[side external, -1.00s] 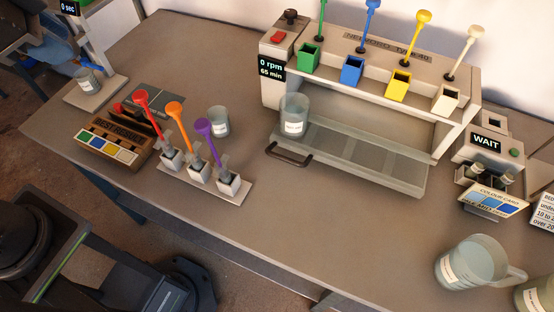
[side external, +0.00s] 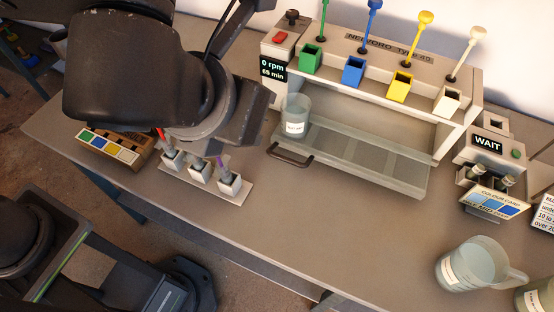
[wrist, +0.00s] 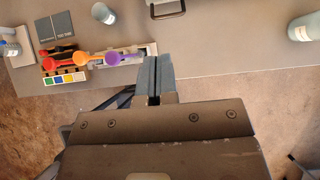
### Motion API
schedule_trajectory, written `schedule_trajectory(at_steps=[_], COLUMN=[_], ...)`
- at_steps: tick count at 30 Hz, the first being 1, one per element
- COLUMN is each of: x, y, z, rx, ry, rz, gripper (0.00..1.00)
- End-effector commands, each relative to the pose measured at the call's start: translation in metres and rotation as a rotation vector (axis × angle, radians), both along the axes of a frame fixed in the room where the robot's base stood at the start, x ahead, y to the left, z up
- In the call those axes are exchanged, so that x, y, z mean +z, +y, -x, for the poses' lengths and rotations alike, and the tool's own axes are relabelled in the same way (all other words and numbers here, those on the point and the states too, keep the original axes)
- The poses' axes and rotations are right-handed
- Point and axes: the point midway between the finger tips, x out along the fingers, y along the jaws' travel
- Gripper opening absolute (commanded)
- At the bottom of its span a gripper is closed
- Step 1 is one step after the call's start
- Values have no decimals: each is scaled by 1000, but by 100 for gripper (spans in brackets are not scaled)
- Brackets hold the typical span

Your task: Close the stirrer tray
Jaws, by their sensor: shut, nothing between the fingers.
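The stirrer tray (side external: 350,158) is a grey translucent slab that sticks out of the front of the stirrer machine (side external: 362,52). Its dark handle (side external: 290,157) is at the front left, and it also shows at the top of the wrist view (wrist: 168,13). A clear labelled beaker (side external: 295,118) stands on the tray's left end. My gripper (wrist: 153,70) is shut and empty in the wrist view, apart from the handle. In the side view my gripper (side external: 243,125) is left of the tray, and its fingertips are not clear.
A rack of small white holders (side external: 205,178) with red, orange and purple spoons (wrist: 84,58) is below my arm. A loose beaker (wrist: 104,13) stands near it. A large jug (side external: 475,265) is at the front right. The table in front of the tray is clear.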

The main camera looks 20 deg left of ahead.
Motion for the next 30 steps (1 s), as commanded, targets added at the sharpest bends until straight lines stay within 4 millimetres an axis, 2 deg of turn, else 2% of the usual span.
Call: schedule_trajectory(at_steps=[1,6,12,15,20,23,30], x=[-22,-93,-153,-171,-183,-193,-231], y=[1,1,1,0,1,1,2], z=[0,1,1,0,-5,-13,-43], rx=[0,0,2,3,6,8,8], ry=[3,5,4,2,1,2,3], rz=[-6,-5,1,3,6,5,4], gripper=[0,0,0,0,0,0,0])
